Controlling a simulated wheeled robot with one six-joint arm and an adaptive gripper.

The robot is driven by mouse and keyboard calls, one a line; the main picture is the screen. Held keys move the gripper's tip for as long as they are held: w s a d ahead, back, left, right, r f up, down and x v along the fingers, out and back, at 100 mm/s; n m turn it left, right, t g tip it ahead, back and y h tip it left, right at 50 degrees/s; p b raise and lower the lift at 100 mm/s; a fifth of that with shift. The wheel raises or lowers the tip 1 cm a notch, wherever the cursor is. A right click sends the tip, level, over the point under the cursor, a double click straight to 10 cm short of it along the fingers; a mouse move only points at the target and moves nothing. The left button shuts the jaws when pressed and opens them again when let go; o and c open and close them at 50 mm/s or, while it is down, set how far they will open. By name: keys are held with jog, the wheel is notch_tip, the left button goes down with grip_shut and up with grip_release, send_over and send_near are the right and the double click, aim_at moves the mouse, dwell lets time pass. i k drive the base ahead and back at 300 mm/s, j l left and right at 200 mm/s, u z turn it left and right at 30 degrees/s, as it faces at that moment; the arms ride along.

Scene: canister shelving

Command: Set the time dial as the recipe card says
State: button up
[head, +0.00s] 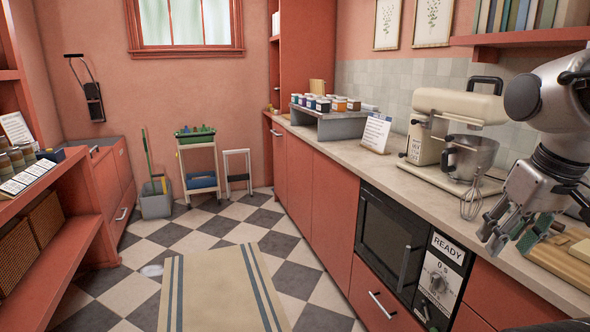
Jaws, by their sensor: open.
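A control panel (447,262) is set in the counter front at lower right, beside the black oven. It reads "READY" and "0 s". A round dial (437,283) sits below the readout; its marks are too small to read. A white printed card (376,133) stands tilted on the counter, left of the mixer. I cannot read its text, nor tell whether it is the recipe card. My gripper (510,238) is open and empty at the right, pointing down over the counter edge. It is above and to the right of the dial, apart from it.
A cream stand mixer (447,123) with a metal bowl (470,157) and a whisk (472,199) stand left of my gripper. A wooden board (563,262) lies to its right. The black oven (388,240) is left of the panel. The checkered floor holds a striped rug (222,290).

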aim_at(438, 282)
jog(key=z, duration=2.1)
jog(key=k+u, duration=0.15)
jog(key=u, duration=0.2)
jog(key=k+j+u, duration=0.1)
jog(key=u, duration=0.25)
jog(key=k+j+u, duration=0.15)
jog(key=u, duration=0.2)
